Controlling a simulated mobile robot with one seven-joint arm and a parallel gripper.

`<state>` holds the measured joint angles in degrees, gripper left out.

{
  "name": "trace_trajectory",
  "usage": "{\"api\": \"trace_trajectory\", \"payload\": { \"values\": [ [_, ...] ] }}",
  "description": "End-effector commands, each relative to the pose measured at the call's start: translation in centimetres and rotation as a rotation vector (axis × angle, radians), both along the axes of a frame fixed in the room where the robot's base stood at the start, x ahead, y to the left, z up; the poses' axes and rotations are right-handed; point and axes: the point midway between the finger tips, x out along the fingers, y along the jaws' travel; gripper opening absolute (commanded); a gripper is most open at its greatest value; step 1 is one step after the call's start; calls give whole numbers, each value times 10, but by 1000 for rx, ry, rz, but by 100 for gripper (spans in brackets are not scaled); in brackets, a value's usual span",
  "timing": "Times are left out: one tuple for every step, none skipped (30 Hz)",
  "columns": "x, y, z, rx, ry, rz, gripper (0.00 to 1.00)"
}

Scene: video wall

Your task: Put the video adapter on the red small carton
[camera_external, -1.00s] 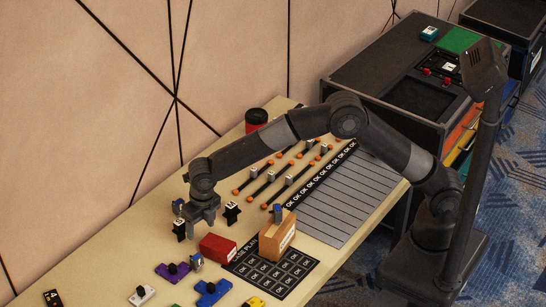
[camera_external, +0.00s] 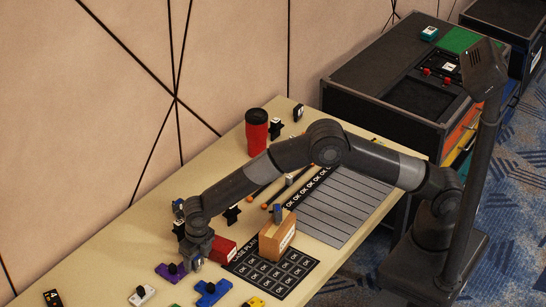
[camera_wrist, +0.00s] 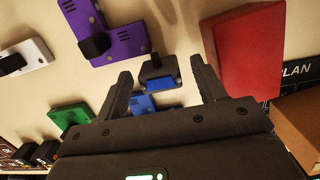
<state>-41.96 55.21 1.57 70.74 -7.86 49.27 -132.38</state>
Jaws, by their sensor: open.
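The red small carton (camera_external: 225,247) lies on the table just right of my gripper; it also shows at the upper right in the wrist view (camera_wrist: 257,50). My gripper (camera_wrist: 160,72) is open and points down, low over the table beside the carton. A small dark block with grey and blue parts (camera_wrist: 158,75), which looks like the video adapter, is between the open fingers, with no clear contact. In the external view my gripper (camera_external: 196,262) mostly hides this block.
A tan carton (camera_external: 277,240) with a small blue-grey piece on top stands on the black plan mat (camera_external: 283,277). Purple (camera_external: 170,271), blue (camera_external: 211,292) and white (camera_external: 142,295) pieces lie close by. A red cup (camera_external: 256,135) and cables are farther back.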

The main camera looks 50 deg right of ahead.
Motion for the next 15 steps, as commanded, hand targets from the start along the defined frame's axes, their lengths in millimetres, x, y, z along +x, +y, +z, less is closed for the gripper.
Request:
{"api": "trace_trajectory", "payload": {
  "values": [
    [1, 0, -8, -2, 0, 0, 64],
    [2, -1, -10, -1, -1, 0, 64],
    [2, -1, -12, -1, -2, -1, 64],
    [3, -1, -13, 0, -2, -1, 64],
    [3, -1, -13, 0, -2, -1, 64],
    [3, -1, -13, 1, -2, -1, 64],
    [3, -1, -13, 1, -2, -1, 64],
    [3, -1, -13, 0, -2, -1, 64],
    [3, -1, -13, 0, -2, -1, 64],
    [2, -1, -13, 0, -2, -1, 62],
    [2, -1, -13, 0, -2, -1, 60],
    [2, -1, -13, 0, -1, -1, 56],
    [2, -1, -13, 0, -1, -1, 54],
    [2, -1, -13, 0, -1, -1, 51],
    [2, -1, -13, 0, -1, -1, 48]
  ]
}}
